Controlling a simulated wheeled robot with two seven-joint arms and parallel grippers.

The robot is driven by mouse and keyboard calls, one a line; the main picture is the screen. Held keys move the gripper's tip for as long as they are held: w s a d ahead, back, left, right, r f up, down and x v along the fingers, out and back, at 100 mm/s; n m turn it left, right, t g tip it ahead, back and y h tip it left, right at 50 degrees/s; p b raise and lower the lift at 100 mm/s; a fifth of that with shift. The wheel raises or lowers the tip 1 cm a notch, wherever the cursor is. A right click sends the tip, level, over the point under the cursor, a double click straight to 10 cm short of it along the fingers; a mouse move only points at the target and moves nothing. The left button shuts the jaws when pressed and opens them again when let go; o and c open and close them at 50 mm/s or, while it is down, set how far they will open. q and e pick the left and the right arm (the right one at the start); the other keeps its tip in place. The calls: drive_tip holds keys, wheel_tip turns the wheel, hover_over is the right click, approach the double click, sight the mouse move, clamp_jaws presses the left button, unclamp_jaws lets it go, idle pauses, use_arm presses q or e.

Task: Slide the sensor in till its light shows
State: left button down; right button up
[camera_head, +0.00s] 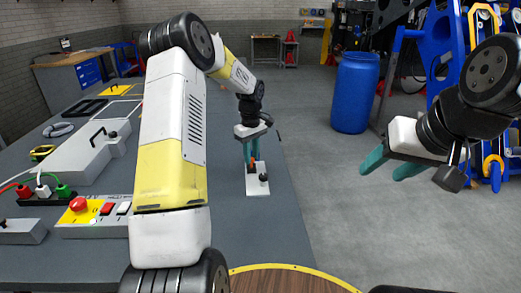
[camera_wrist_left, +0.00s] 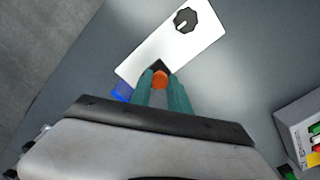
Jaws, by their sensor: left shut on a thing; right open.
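A small white plate (camera_head: 257,187) with a black knob lies on the grey bench; it also shows in the left wrist view (camera_wrist_left: 160,52). My left gripper (camera_head: 251,155) points down at the far end of this plate. In the left wrist view its teal fingers (camera_wrist_left: 161,90) are shut on an orange round-ended piece (camera_wrist_left: 160,79), which looks like the sensor. A dark mount (camera_wrist_left: 158,66) sits just beyond it, partly hidden. I cannot tell how deep the sensor sits, and I see no lit light. My right gripper (camera_head: 388,166) is open and empty, over the floor beside the bench.
A blue piece (camera_wrist_left: 122,92) shows beside the left fingers. A control box with a red button (camera_head: 78,205), a long grey box (camera_head: 80,155) and cable plugs (camera_head: 42,192) stand on the bench's left. A blue barrel (camera_head: 355,92) stands on the floor beyond.

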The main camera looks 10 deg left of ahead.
sight(252, 158)
use_arm(q)
drive_tip(key=shift+w, duration=0.2)
drive_tip(key=c, duration=1.2)
unclamp_jaws()
drive_tip(key=shift+c, duration=0.2)
wheel_tip(252, 158, up, 8)
drive_tip(key=shift+f, duration=0.1)
